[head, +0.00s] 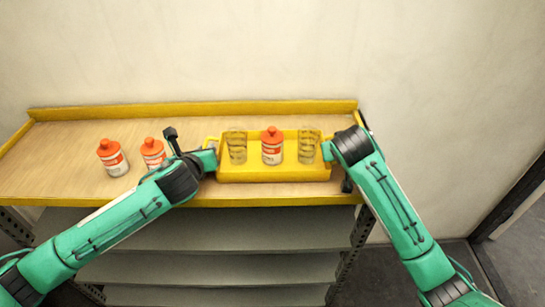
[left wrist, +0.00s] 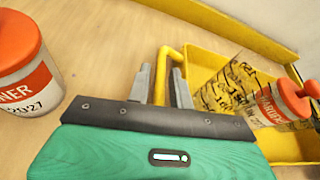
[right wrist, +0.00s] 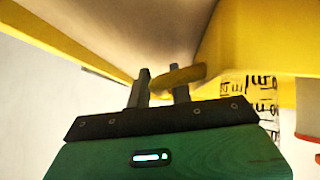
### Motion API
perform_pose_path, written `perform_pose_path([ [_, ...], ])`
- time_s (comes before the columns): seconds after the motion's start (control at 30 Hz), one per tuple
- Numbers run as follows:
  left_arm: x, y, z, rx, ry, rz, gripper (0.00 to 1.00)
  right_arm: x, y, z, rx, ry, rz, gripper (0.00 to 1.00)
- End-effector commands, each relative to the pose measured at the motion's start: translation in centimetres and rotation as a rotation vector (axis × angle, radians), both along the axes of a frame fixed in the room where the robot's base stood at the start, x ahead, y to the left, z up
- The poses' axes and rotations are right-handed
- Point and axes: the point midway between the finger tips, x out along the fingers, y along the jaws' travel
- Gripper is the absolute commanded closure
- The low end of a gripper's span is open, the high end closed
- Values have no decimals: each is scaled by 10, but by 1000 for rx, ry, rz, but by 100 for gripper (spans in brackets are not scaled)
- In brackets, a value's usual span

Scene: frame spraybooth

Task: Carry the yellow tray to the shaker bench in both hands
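The yellow tray (head: 272,176) sits on the wooden top shelf near its right end. It holds a white bottle with an orange cap (head: 272,147) between two clear cups with dark markings, one left (head: 237,147) and one right (head: 308,146). The shaker bench is not identifiable here.
Two orange-capped bottles, one farther left (head: 112,157) and one nearer my left arm (head: 153,153), stand on the shelf. A raised yellow edge (head: 190,108) runs along the back wall. Grey lower shelves (head: 220,268) are below. Open floor shows at right.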

Motion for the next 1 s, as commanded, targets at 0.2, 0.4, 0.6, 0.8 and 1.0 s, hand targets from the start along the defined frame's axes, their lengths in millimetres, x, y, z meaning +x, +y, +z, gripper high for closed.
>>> perform_pose_path([
  [0.2,9,-1,-4,0,0,-1,78,7,-1,-7,0,0,0,78],
  [0.4,10,-1,-4,0,0,-1,78,7,-1,-7,1,0,1,78],
  [0.6,9,-1,-4,0,0,-1,100,7,-1,-7,0,0,0,100],
  [0.8,9,-1,-4,1,0,0,100,7,-1,-7,0,0,0,100],
  [1.0,10,-1,-1,0,-1,0,100,7,-2,-4,1,-2,0,100],
])
